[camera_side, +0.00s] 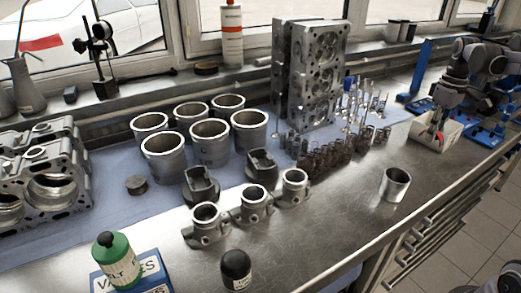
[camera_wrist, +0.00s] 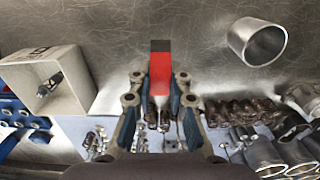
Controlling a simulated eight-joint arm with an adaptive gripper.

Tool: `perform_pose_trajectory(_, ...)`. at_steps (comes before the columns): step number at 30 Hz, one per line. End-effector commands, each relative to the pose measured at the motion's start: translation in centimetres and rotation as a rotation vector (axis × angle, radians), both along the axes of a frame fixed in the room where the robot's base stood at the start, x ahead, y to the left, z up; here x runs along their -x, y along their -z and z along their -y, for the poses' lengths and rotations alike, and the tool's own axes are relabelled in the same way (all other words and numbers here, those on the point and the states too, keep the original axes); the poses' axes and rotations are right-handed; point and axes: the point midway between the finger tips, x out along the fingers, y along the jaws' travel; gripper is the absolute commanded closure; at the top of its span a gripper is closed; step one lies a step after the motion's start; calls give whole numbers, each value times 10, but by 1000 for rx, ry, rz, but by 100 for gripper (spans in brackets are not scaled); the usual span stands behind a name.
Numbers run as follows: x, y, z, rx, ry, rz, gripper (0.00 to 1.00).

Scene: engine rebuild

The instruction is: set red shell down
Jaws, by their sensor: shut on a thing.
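My gripper (camera_wrist: 160,85) is shut on the red shell (camera_wrist: 161,70), which sits between its two fingertips in the wrist view. The shell shows as a narrow red strip with a dark far end. In the side view my gripper (camera_side: 443,112) hangs at the right, by the white box, and a small red patch of the shell (camera_side: 440,136) shows below it against the box. The shell appears above the bare metal bench (camera_wrist: 205,35); its exact height is unclear. My fingers hide part of it.
The white open box (camera_side: 453,130) stands close to my gripper; it is left in the wrist view (camera_wrist: 20,75). A metal cylinder sleeve (camera_side: 395,185) stands alone on the bench. Springs and valves (camera_side: 350,140) stand nearby. Bare metal lies around the sleeve.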

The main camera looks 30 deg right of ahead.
Motion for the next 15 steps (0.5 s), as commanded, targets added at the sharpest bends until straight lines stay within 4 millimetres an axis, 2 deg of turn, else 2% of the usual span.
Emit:
perform_pose_trajectory(1, 6, 0, 13, 0, 9, 0, 100)
perform_pose_trajectory(3, 13, 1, 25, 0, 12, 0, 100)
perform_pose_trajectory(6, 17, 2, 35, 0, 13, 0, 100)
perform_pose_trajectory(10, 9, 8, 34, 0, 10, 0, 100)
perform_pose_trajectory(15, -19, 27, 18, 0, 7, 0, 100)
